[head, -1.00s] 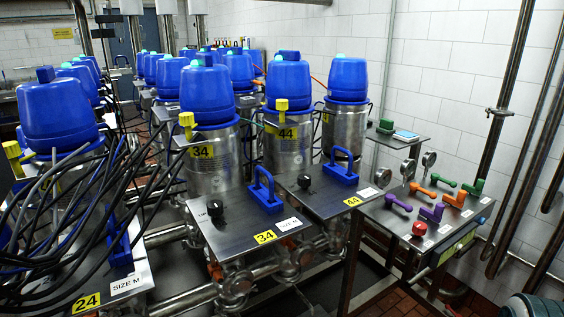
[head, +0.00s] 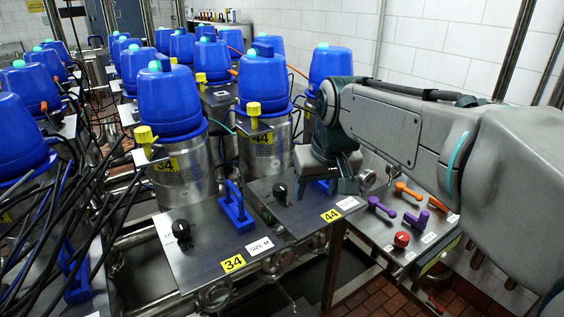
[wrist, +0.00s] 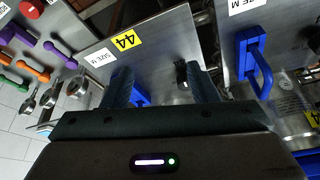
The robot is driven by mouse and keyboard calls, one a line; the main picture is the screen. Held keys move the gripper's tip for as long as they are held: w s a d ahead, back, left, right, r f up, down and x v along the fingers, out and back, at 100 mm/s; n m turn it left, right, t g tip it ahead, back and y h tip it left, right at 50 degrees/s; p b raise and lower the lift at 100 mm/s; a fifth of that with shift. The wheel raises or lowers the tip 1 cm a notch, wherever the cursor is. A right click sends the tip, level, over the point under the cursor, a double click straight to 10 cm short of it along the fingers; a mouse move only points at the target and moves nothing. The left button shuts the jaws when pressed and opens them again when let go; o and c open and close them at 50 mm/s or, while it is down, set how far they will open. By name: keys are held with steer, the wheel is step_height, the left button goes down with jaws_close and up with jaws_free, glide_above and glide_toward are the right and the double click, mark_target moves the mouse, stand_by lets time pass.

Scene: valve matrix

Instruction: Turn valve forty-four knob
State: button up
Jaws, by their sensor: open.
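The valve 44 knob (head: 280,193) is small, black and round. It stands on the dark metal plate with the yellow 44 label (head: 331,216). My gripper (head: 348,186) is at the right part of that plate, to the right of the knob, over the blue handle (head: 325,186), which it partly hides. In the wrist view my gripper (wrist: 162,76) is open, its two fingers apart. There the knob (wrist: 181,73) shows beside the right finger, and the blue handle (wrist: 141,99) shows near the left finger. I see no contact with the knob.
Left of plate 44 is the plate of valve 34, with its own black knob (head: 181,229) and blue handle (head: 235,207). A panel with orange and purple levers and a red knob (head: 402,239) is at the right. Blue-topped canisters (head: 263,80) stand behind.

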steer(key=n+p, duration=0.1)
steer(key=p, duration=0.1)
glide_toward(280, 187)
steer(key=p+x, duration=0.1)
steer(key=x, duration=0.7)
steer(key=shift+w+f+p, duration=0.15)
steer(key=shift+f+p, duration=0.2)
steer(key=shift+y, duration=0.3)
steer(key=c, duration=1)
